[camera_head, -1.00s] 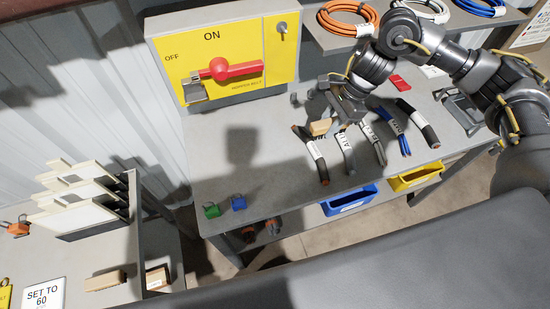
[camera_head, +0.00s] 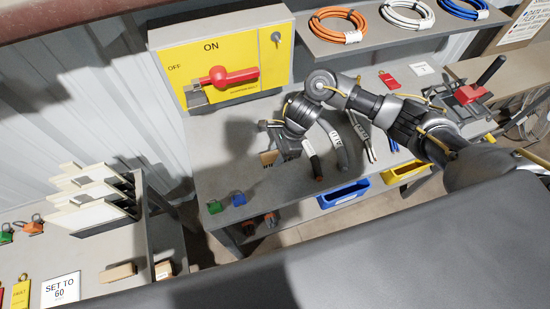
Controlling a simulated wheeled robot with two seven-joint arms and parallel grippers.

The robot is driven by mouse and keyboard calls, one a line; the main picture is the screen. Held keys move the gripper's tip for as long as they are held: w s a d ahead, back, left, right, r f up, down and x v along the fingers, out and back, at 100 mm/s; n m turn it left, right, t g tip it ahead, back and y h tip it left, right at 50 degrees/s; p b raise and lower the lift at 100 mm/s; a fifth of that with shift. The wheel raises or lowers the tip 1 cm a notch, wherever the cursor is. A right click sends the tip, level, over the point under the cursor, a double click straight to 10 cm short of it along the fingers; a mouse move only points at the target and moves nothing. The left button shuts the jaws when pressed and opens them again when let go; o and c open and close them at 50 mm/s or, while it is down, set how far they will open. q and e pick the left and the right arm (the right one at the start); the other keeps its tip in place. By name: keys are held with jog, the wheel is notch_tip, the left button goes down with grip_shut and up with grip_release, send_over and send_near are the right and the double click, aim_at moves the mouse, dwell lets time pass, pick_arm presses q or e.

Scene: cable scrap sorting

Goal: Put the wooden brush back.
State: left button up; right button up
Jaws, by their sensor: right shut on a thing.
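My right gripper (camera_head: 281,149) is over the left-middle part of the grey workbench (camera_head: 225,165), shut on the wooden brush. The wooden brush (camera_head: 268,158) shows as a small tan piece at the left side of the jaws. The gripper hides part of it, and I cannot tell whether it touches the bench. My left gripper is not in view.
Several cable pieces (camera_head: 338,150) lie right of the gripper. Blue (camera_head: 343,195) and yellow (camera_head: 403,172) bins hang at the front edge. A yellow switch panel (camera_head: 225,60) stands behind.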

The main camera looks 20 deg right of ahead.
jog(key=shift+a+f+p, duration=0.35)
notch_tip(320, 180, down, 2)
jog(key=shift+f+p, duration=0.1)
jog(key=shift+p, duration=0.65)
jog(key=shift+d+f, duration=0.1)
jog(key=shift+f, duration=0.25)
jog(key=shift+f+b, duration=0.2)
jog(key=shift+b, duration=0.1)
jog(key=o, duration=1)
jog(key=shift+c, duration=0.2)
jog(key=shift+r, duration=0.1)
